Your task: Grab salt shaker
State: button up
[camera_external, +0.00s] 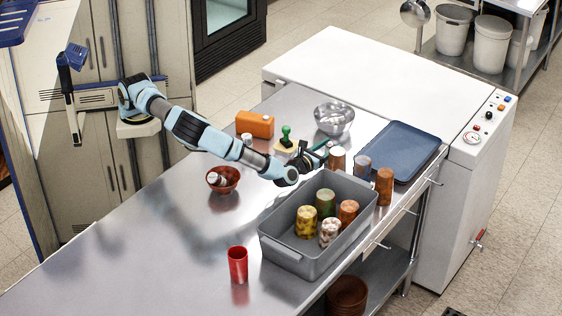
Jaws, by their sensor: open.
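A small white shaker-like item with a greyish top (217,179) lies tilted in a red-brown bowl (234,185) on the steel counter, left of my forearm. Another small pale item (247,139) stands behind my arm, near the orange box; I cannot tell which of the two is the salt shaker. My gripper (322,153) is open over the counter behind the grey bin. It is close to a brown cup (337,160); I cannot tell whether they touch. My gripper is well to the right of the bowl.
A grey bin (278,250) holds several patterned cups. A red cup (238,265) stands at the front. An orange box (256,124), green-handled item (286,137), metal bowl (334,119), more cups (384,187) and blue tray (405,143) surround my gripper. The left counter is clear.

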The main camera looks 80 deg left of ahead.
jog(key=shift+c, duration=0.3)
grip_shut()
jog(key=shift+r, duration=0.15)
dwell(0.3)
